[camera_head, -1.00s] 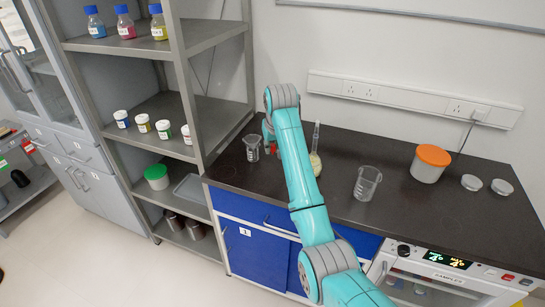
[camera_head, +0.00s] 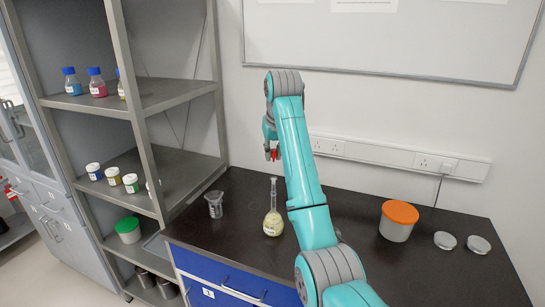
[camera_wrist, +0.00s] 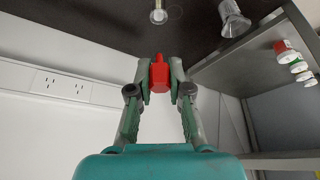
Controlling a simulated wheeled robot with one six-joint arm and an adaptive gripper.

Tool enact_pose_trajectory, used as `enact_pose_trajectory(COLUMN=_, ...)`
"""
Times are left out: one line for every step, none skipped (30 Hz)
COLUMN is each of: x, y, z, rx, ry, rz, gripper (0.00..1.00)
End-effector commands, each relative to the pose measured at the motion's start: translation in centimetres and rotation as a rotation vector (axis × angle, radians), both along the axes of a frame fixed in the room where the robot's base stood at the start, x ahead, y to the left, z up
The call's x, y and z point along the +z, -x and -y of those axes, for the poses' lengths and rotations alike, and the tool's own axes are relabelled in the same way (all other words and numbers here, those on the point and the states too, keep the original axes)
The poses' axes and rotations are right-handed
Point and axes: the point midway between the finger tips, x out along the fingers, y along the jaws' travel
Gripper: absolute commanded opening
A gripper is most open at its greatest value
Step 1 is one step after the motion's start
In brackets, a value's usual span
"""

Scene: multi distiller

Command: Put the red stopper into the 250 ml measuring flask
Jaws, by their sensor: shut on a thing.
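The red stopper (camera_wrist: 159,75) is held between the fingertips of my gripper (camera_wrist: 159,72) in the wrist view. The stopper's narrow end points toward the flask side of that picture. In the head view a bit of the red stopper (camera_head: 275,155) shows at my gripper (camera_head: 270,153), well above the counter. The measuring flask (camera_head: 273,224) stands upright on the counter, with pale yellow contents and a long neck. It is lower than my gripper and apart from it. The flask also shows at the top of the wrist view (camera_wrist: 158,16), apart from the stopper.
A glass beaker (camera_head: 214,206) stands left of the flask. A metal shelf (camera_head: 170,95) rises at the left. The air around my gripper is clear.

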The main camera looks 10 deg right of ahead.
Motion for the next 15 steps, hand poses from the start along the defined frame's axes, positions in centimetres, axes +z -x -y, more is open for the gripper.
enact_pose_trajectory(x=-0.3, y=0.0, z=0.0, rx=0.0, ry=0.0, rz=-0.001, gripper=0.08)
enact_pose_trajectory(x=-0.5, y=0.1, z=0.0, rx=0.0, ry=0.0, rz=-0.001, gripper=0.08)
enact_pose_trajectory(x=-0.7, y=0.1, z=0.0, rx=0.0, ry=0.0, rz=-0.001, gripper=0.08)
enact_pose_trajectory(x=-0.9, y=0.1, z=0.0, rx=0.0, ry=0.0, rz=-0.001, gripper=0.08)
enact_pose_trajectory(x=-1.1, y=0.2, z=0.0, rx=0.0, ry=0.0, rz=-0.001, gripper=0.08)
enact_pose_trajectory(x=-1.4, y=0.2, z=0.0, rx=0.0, ry=0.0, rz=-0.001, gripper=0.08)
enact_pose_trajectory(x=-1.6, y=0.3, z=0.0, rx=0.0, ry=0.0, rz=-0.001, gripper=0.08)
enact_pose_trajectory(x=-1.9, y=0.3, z=0.0, rx=0.0, ry=0.0, rz=-0.001, gripper=0.08)
enact_pose_trajectory(x=-2.3, y=0.4, z=0.0, rx=0.0, ry=0.0, rz=-0.002, gripper=0.08)
enact_pose_trajectory(x=-2.5, y=0.4, z=0.0, rx=0.0, ry=0.0, rz=-0.002, gripper=0.08)
enact_pose_trajectory(x=-2.8, y=0.4, z=0.0, rx=0.0, ry=0.0, rz=-0.002, gripper=0.08)
enact_pose_trajectory(x=-3.1, y=0.5, z=0.0, rx=0.0, ry=0.0, rz=-0.001, gripper=0.08)
enact_pose_trajectory(x=-3.3, y=0.5, z=0.0, rx=0.0, ry=0.0, rz=-0.001, gripper=0.08)
enact_pose_trajectory(x=-3.6, y=0.5, z=0.0, rx=0.0, ry=0.0, rz=-0.001, gripper=0.08)
enact_pose_trajectory(x=-3.9, y=0.5, z=0.0, rx=0.0, ry=0.0, rz=-0.001, gripper=0.08)
